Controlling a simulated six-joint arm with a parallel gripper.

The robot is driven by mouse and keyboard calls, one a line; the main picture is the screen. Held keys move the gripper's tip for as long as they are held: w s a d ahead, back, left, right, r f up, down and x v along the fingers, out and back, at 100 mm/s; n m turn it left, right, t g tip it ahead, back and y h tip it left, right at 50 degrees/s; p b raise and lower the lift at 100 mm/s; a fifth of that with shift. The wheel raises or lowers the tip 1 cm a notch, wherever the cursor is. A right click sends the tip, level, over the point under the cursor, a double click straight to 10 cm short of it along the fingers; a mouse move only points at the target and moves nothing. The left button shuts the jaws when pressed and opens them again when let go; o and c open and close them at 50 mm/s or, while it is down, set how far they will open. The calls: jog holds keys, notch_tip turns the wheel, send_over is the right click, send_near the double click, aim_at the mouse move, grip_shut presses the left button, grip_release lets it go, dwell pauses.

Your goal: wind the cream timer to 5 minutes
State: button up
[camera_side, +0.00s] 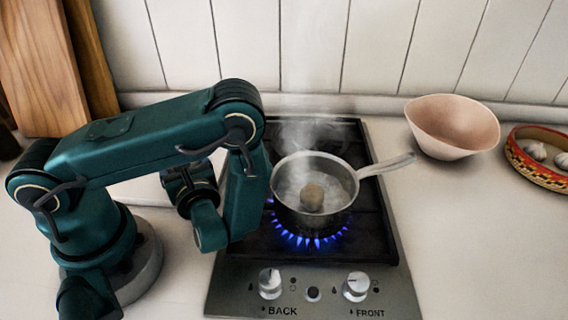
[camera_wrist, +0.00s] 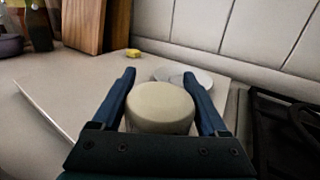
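The cream timer (camera_wrist: 160,105), a round, thick disc, sits between the two fingers of my gripper (camera_wrist: 159,75) in the wrist view. One finger passes close along each side of it, and the fingertips reach a little beyond it. I cannot tell whether the fingers press on it or leave a thin gap. No minute marks can be read on the part that shows. In the side view the timer does not show, and my arm hides much of the area left of the stove.
A steaming saucepan (camera_side: 326,214) with a brown round thing (camera_side: 312,198) inside stands over a blue flame on the stove (camera_side: 385,262). A pink bowl (camera_side: 451,127) and a patterned basket (camera_side: 530,170) are at right. A white dish (camera_wrist: 170,74) and yellow object (camera_wrist: 133,53) lie beyond the timer.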

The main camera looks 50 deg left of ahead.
jog(key=shift+w+d+m+t+h, duration=0.15)
jog(key=shift+m+t+h, duration=0.25)
jog(key=shift+m+t, duration=0.4)
jog(key=shift+w+d+m+t+h, duration=0.15)
jog(key=shift+m+t+h, duration=0.35)
jog(key=shift+t, duration=0.55)
jog(key=shift+w+m+t+h, duration=0.3)
jog(key=shift+m+t, duration=0.4)
jog(key=shift+t, duration=0.25)
jog(key=o, duration=1.3)
jog(key=shift+c, duration=0.2)
jog(key=shift+v, duration=2.6)
